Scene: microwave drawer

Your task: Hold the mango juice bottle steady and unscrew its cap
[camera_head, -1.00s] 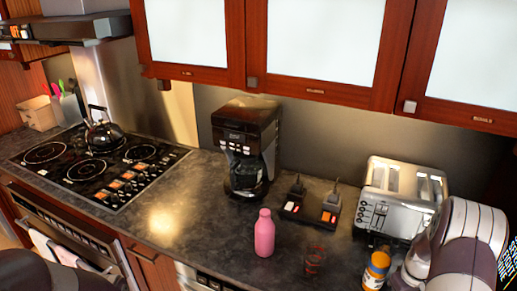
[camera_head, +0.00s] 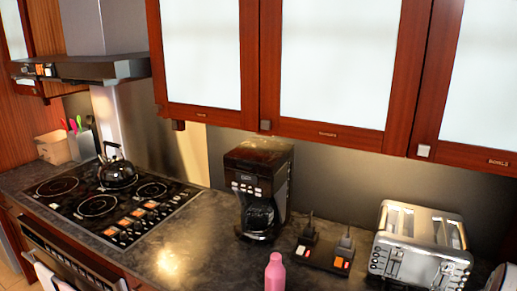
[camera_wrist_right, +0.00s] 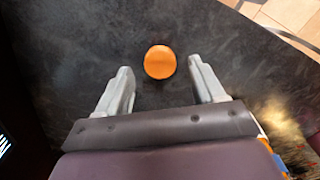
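In the right wrist view a round orange cap (camera_wrist_right: 160,62) is seen from above, and any bottle body under it is hidden. I take it for the mango juice bottle's cap, but no label shows. My right gripper (camera_wrist_right: 163,84) is open and empty, with one finger on each side of the cap's near edge and a gap to both. The cap lies slightly beyond the fingertips in the picture. The orange-capped bottle is outside the head view now. My left gripper is in neither current view.
A pink bottle (camera_head: 275,274) stands at the bottom of the head view. Behind it are a coffee maker (camera_head: 258,190), a black item with two plugs (camera_head: 323,255) and a toaster (camera_head: 420,245). A kettle (camera_head: 117,172) sits on the stove (camera_head: 110,205). Dark counter surrounds the cap.

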